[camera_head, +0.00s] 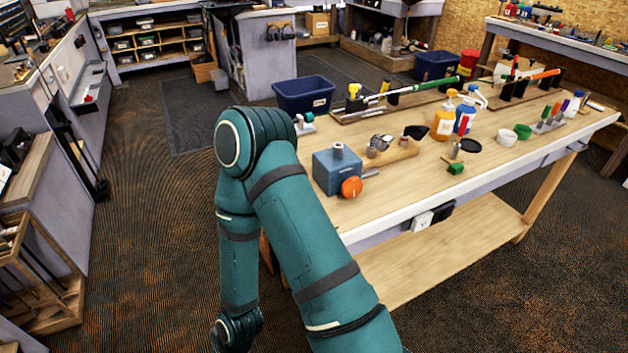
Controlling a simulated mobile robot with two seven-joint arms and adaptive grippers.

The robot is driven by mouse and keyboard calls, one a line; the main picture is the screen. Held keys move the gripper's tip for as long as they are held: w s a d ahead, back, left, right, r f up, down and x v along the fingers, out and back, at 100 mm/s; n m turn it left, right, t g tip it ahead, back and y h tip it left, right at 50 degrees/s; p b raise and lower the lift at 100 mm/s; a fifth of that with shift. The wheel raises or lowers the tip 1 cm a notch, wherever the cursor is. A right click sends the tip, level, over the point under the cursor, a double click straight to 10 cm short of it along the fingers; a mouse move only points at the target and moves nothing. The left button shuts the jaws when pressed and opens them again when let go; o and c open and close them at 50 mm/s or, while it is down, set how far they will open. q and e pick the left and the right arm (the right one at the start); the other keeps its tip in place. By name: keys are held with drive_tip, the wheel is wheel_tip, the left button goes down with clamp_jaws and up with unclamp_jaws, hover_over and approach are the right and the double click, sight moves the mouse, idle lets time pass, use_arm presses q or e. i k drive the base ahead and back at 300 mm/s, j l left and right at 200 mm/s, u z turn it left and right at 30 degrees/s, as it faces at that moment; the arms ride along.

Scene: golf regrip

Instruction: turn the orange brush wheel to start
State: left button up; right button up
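The orange brush wheel (352,187) sits at the front right of a blue box (331,172) near the left front edge of the wooden workbench (400,190). It looks round and faces the front. A short grey bar shows just right of it. The blue box has a grey knob (338,150) on top. One of my teal arms rises in the middle of the view, bends at the top and passes left of the box. Neither of my grippers is in view, so I cannot see their fingers or what they hold.
A wooden block with a grey club head (379,143) stands behind the box. A blue bin (304,95) stands behind the bench. Bare bench top lies right of the wheel.

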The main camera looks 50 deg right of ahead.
sight(352, 186)
drive_tip(key=k+l+u, duration=0.15)
drive_tip(key=l+u, duration=0.3)
drive_tip(key=k+l+u, duration=0.2)
drive_tip(key=l+u, duration=0.2)
drive_tip(key=k+l+u, duration=0.6)
drive_tip(key=k+l, duration=0.25)
drive_tip(key=k, duration=0.2)
drive_tip(key=k+l+u, duration=0.15)
drive_tip(key=k, duration=0.35)
